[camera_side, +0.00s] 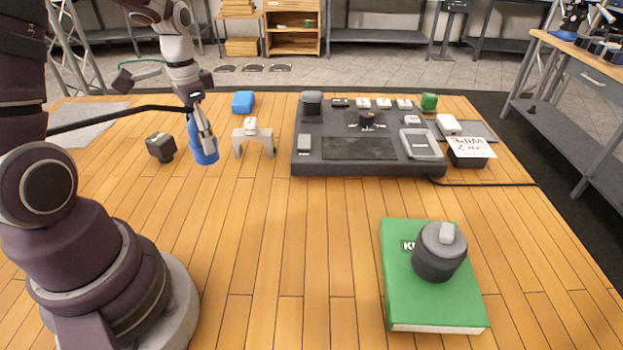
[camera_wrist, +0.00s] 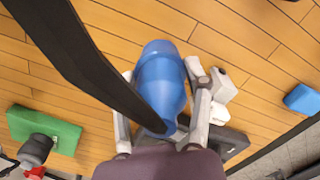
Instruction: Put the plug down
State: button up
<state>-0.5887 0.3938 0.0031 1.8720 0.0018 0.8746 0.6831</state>
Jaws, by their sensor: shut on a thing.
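The plug (camera_side: 205,151) is a blue, rounded body with a thick black cable (camera_side: 120,115) running off to the left. My gripper (camera_side: 206,138) is shut on it, fingers pointing down, at the left part of the wooden table. In the wrist view the plug (camera_wrist: 161,78) sits between the two fingers of my gripper (camera_wrist: 160,88), and the cable (camera_wrist: 85,60) crosses in front from the upper left. The plug's lower end is close to the tabletop; I cannot tell whether it touches.
A dark block (camera_side: 160,147) stands left of the plug and a white arch stand (camera_side: 253,141) right of it. A blue box (camera_side: 243,102) is behind. A dark board (camera_side: 318,168) with several devices lies farther right. A green book (camera_side: 420,305) bears a dark jar (camera_side: 436,262). The front middle is clear.

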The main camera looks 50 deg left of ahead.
aim_at(188, 123)
jog(key=shift+n, duration=0.5)
jog(key=f, duration=0.2)
jog(key=s+a+f, duration=0.1)
jog(key=f, duration=0.2)
jog(key=a+f, duration=0.1)
jog(key=f, duration=0.2)
jog(key=shift+s, duration=0.15)
jog(key=shift+f, duration=0.1)
jog(key=o, duration=1.2)
jog(key=shift+o, duration=0.2)
jog(key=r, duration=1.2)
jog(key=shift+d+r, duration=0.4)
jog(key=s+d+r+t, duration=0.1)
jog(key=d+r+t, duration=0.1)
jog(key=d, duration=0.5)
jog(key=s+d+r+t, duration=0.2)
jog(key=d+r+t, duration=0.1)
jog(key=d, duration=0.5)
jog(key=shift+s+d+r+t, duration=0.15)
jog(key=shift+d+r+t, duration=0.05)
jog(key=shift+r+t, duration=0.1)
